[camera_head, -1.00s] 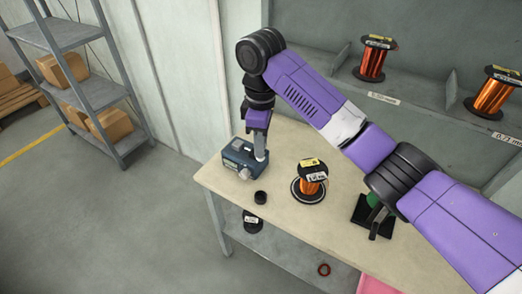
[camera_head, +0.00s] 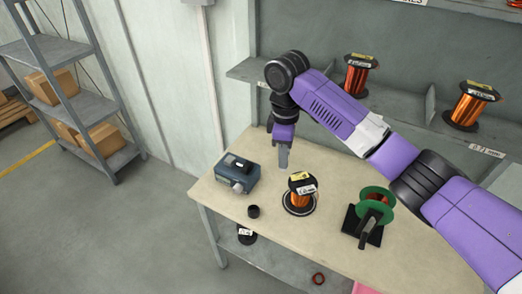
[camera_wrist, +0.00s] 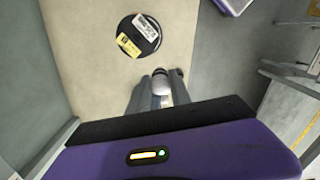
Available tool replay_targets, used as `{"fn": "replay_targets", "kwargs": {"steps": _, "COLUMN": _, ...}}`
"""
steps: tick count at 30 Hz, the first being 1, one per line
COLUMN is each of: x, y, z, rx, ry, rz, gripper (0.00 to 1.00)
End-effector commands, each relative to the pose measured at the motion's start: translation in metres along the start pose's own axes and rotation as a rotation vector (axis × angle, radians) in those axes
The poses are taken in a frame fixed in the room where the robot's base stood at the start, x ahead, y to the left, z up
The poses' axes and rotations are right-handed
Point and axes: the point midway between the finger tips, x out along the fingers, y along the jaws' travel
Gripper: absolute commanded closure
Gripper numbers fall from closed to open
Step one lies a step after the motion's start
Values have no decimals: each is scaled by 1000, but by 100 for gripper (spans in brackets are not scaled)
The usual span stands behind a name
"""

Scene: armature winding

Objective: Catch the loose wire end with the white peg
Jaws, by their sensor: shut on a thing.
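My gripper (camera_head: 283,160) points down over the back of the workbench, right of the blue-grey box and behind the copper wire spool (camera_head: 300,196). In the wrist view the two fingers (camera_wrist: 161,98) are closed on a small pale, rounded thing, which looks like the white peg (camera_wrist: 161,84). In the head view the peg cannot be made out. The spool stands upright on a round dark base and shows from above in the wrist view (camera_wrist: 138,35), apart from the fingers. I cannot make out a loose wire end in either view.
The blue-grey box (camera_head: 237,176) with a knob stands at the bench's left end. A black cup (camera_head: 254,211) is near the front edge. A green reel (camera_head: 375,208) on a black stand is to the right. Copper spools (camera_head: 360,74) sit on the back shelf.

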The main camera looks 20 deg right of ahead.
Motion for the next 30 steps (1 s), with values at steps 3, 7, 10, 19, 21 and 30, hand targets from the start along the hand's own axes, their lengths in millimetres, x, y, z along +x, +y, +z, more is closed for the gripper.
{"fn": "replay_targets", "kwargs": {"steps": 3, "x": 5, "y": 7, "z": 17, "rx": -18, "ry": 6, "rz": -2, "gripper": 100}}
{"fn": "replay_targets", "kwargs": {"steps": 7, "x": 17, "y": 7, "z": 9, "rx": -67, "ry": 34, "rz": 5, "gripper": 100}}
{"fn": "replay_targets", "kwargs": {"steps": 10, "x": 21, "y": 10, "z": 11, "rx": -76, "ry": 40, "rz": 7, "gripper": 100}}
{"fn": "replay_targets", "kwargs": {"steps": 19, "x": 44, "y": 24, "z": 35, "rx": -74, "ry": 39, "rz": 8, "gripper": 100}}
{"fn": "replay_targets", "kwargs": {"steps": 21, "x": 49, "y": 27, "z": 40, "rx": -74, "ry": 40, "rz": 8, "gripper": 100}}
{"fn": "replay_targets", "kwargs": {"steps": 30, "x": 65, "y": 38, "z": 60, "rx": -75, "ry": 39, "rz": 8, "gripper": 100}}
